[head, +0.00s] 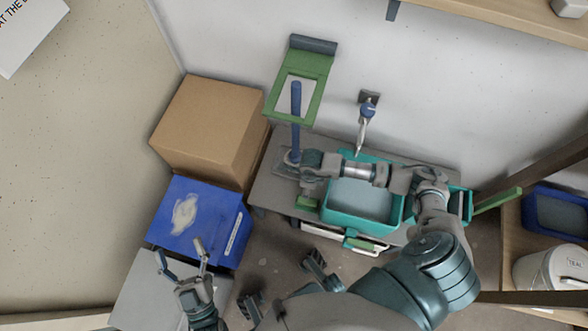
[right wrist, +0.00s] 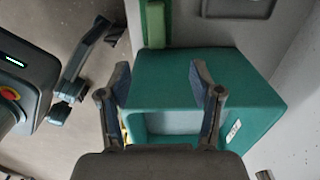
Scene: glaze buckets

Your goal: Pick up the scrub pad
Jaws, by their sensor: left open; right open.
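A small green block (head: 306,203), which looks like the scrub pad, lies at the front left of the grey table, beside the teal basin (head: 335,218). My right arm reaches across above the basin. Its hand end is close to the green block in the head view, but its fingers are hard to make out there. In the right wrist view my right gripper (right wrist: 161,80) is open and empty, with teal surfaces behind it. A green piece (right wrist: 155,25) shows beyond the fingertips; I cannot tell if it is the pad. My left gripper (head: 181,252) is open and empty at the lower left.
A blue post (head: 296,115) stands at the table's left end, near a green-framed panel (head: 314,70). A white bucket (head: 545,268) and a blue tub (head: 560,213) are at right.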

